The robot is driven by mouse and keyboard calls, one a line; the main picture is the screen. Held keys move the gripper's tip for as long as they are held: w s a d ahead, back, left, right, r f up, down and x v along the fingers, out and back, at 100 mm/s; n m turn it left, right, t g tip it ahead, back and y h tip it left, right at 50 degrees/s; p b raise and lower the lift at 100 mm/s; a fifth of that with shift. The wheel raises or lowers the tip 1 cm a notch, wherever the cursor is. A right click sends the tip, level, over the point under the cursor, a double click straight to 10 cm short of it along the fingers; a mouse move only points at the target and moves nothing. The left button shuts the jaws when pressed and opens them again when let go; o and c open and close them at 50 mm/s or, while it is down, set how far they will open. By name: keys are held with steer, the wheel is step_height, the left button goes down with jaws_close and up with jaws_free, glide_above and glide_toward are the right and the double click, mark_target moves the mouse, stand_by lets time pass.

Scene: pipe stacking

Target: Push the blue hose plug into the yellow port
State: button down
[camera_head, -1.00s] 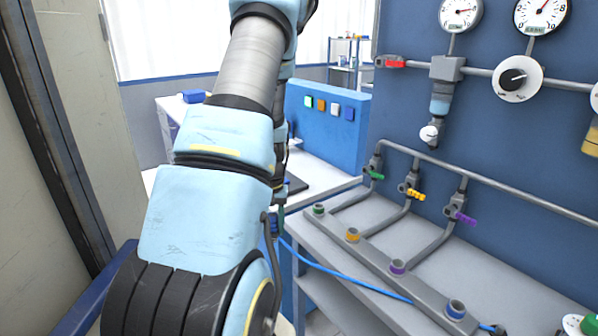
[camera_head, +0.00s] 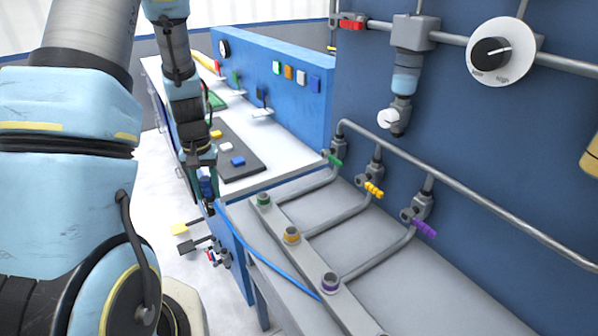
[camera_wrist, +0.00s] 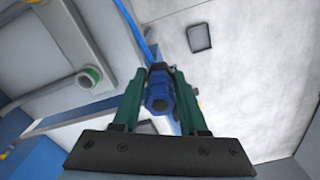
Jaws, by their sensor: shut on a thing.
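My gripper (camera_head: 208,194) is shut on the blue hose plug (camera_wrist: 158,92), which sits between its green fingers in the wrist view. The yellow port (camera_head: 291,235) stands upright on the grey manifold, between the green port (camera_head: 263,200) and the purple port (camera_head: 330,282). The blue hose (camera_head: 268,258) runs from near the gripper across the bench toward the lower right. In the wrist view the green-ringed port (camera_wrist: 90,76) shows at left; I cannot make out the yellow one.
Grey pipes with green, yellow (camera_head: 373,188) and purple (camera_head: 425,229) valve handles rise behind the ports to a blue panel (camera_head: 430,130). A white workbench with a dark mat (camera_head: 255,168) stands behind. Pedals (camera_head: 190,245) lie low beside the bench. Room above the ports looks clear.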

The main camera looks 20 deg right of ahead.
steer(key=s+d+r+m+p, duration=0.2)
steer(key=s+d+r+m, duration=0.15)
steer(key=s+d, duration=0.45)
steer(key=s+d+r+m+p, duration=0.15)
steer(key=s+d+r, duration=0.35)
steer(key=d, duration=0.5)
steer(key=shift+m, duration=0.3)
steer(key=f+b, duration=0.2)
steer(key=f, duration=0.1)
steer(key=f+b, duration=0.2)
steer(key=f, duration=0.1)
steer(key=f+b, duration=0.3)
steer(key=f, duration=0.1)
steer(key=shift+s+a, duration=0.2)
steer(key=shift+s, duration=0.2)
steer(key=shift+r, duration=0.1)
steer(key=shift+f+b, duration=0.4)
steer(key=shift+f, duration=0.25)
steer(key=shift+s+a, duration=0.1)
steer(key=shift+s, duration=0.05)
steer(key=shift+f+b, duration=0.65)
steer(key=shift+f, duration=0.35)
